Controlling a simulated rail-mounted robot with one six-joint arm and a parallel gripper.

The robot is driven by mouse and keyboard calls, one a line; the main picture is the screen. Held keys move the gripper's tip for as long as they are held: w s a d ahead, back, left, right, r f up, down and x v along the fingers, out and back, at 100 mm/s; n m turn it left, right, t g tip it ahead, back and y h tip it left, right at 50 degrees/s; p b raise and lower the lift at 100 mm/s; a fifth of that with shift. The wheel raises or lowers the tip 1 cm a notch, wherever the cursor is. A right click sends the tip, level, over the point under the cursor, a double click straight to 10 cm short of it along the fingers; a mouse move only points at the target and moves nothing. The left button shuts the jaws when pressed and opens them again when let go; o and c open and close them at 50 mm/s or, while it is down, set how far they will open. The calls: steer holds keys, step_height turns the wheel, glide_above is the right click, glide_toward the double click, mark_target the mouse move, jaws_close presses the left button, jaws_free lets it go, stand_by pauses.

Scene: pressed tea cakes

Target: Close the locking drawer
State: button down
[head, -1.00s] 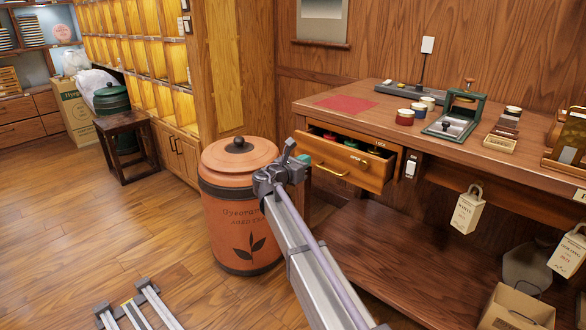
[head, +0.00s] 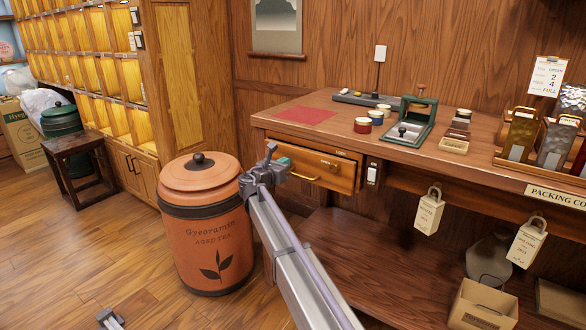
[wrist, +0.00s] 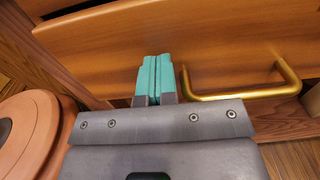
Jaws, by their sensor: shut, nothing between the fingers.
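The wooden drawer (head: 341,177) under the counter's left end stands slightly out, with a narrow dark gap along its top edge. Its front fills much of the wrist view (wrist: 225,55), with a brass bar handle (wrist: 240,95) that also shows in the head view (head: 306,179). My gripper (head: 284,165) is at the left part of the drawer front. In the wrist view its teal fingers (wrist: 155,62) are together and empty, left of the handle, tips at or very near the wood. I cannot tell if they touch. The drawer's inside is hidden.
A terracotta tea jar (head: 205,215) stands close to my arm's left. The wooden counter (head: 340,112) carries cups, a green press (head: 410,125) and tins. Tags hang under its edge, right of the drawer (head: 428,213). Floor at lower left is mostly clear.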

steer(key=shift+x, duration=1.25)
steer(key=shift+w, duration=0.2)
steer(key=shift+r, duration=0.1)
